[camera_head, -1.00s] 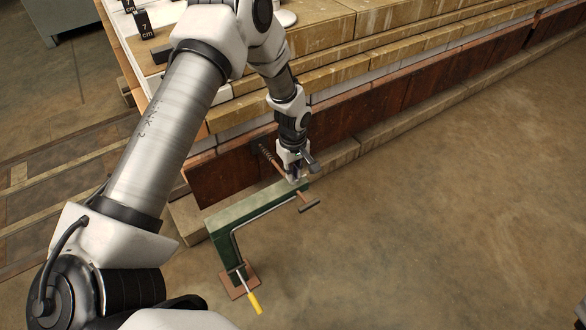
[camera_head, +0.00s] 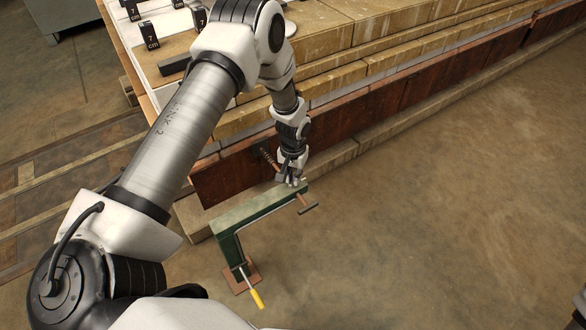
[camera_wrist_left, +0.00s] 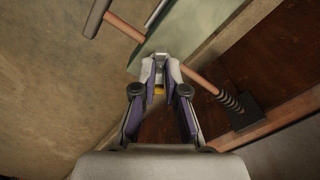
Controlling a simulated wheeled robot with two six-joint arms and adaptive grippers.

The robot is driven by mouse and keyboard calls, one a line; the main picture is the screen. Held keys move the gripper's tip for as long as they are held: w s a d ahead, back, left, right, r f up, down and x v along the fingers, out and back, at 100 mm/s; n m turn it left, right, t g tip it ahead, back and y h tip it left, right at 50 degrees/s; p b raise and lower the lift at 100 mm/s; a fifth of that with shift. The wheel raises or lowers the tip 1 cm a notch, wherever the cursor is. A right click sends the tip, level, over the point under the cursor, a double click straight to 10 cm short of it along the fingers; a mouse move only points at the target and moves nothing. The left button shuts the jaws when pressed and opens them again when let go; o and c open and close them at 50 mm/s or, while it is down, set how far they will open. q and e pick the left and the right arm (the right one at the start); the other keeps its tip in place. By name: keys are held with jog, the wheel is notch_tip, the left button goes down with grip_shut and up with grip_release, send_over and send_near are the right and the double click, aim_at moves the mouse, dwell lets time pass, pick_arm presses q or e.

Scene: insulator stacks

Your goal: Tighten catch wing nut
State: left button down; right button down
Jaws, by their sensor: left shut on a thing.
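My left gripper (camera_head: 291,182) reaches down to the copper-coloured rod (camera_head: 304,198) at the top of the green bracket (camera_head: 257,206). In the left wrist view, its fingertips (camera_wrist_left: 160,68) are close together at the rod (camera_wrist_left: 200,80), shut on a small pale part that looks like the wing nut (camera_wrist_left: 160,58). The nut is mostly hidden by the fingers. A crossbar handle (camera_wrist_left: 124,26) is at one end of the rod. A spring (camera_wrist_left: 230,101) and a dark plate (camera_wrist_left: 245,113) are at the other. My right gripper is not in view.
A reddish-brown board (camera_head: 235,174) runs along the stacked beams (camera_head: 330,75) just behind the rod. A yellow-handled tool (camera_head: 257,298) stands by a brown foot plate (camera_head: 242,279) under the bracket.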

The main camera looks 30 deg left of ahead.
pick_arm(q)
jog(key=m, duration=0.3)
jog(key=shift+m, duration=2.1)
jog(key=c, duration=1.2)
grip_release()
notch_tip(320, 180, up, 12)
